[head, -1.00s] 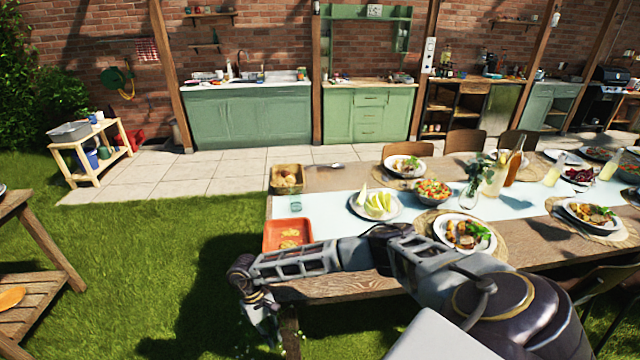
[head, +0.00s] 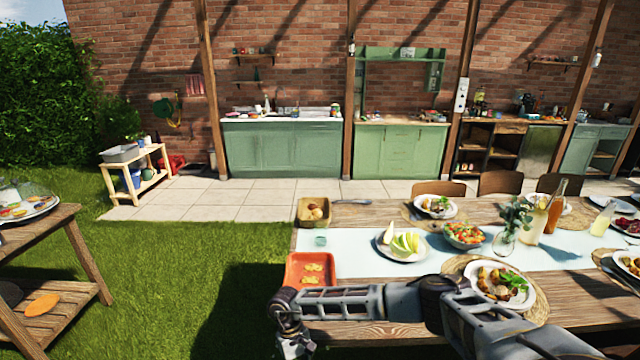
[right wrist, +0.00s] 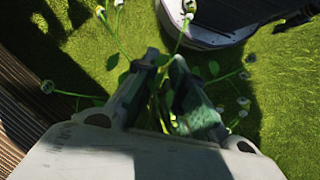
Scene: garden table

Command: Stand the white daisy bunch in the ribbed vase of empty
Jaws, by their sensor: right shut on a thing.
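My right gripper (right wrist: 163,75) is shut on the white daisy bunch (right wrist: 112,62) in the right wrist view. Green stems and leaves pass between the fingers, and small white flower heads spread out around them. In the head view the right gripper (head: 297,346) hangs low at the bottom edge, left of the dining table's near end; the daisies are not clear there. A clear glass vase (head: 504,240) with green sprigs stands on the table. I cannot make out an empty ribbed vase. My left gripper is not in view.
The dining table (head: 380,335) carries an orange tray (head: 290,272), a plate of melon (head: 384,252), bowls and bottles. A wooden side table (head: 60,232) with a domed platter stands at the left. Open grass (head: 190,265) lies between them.

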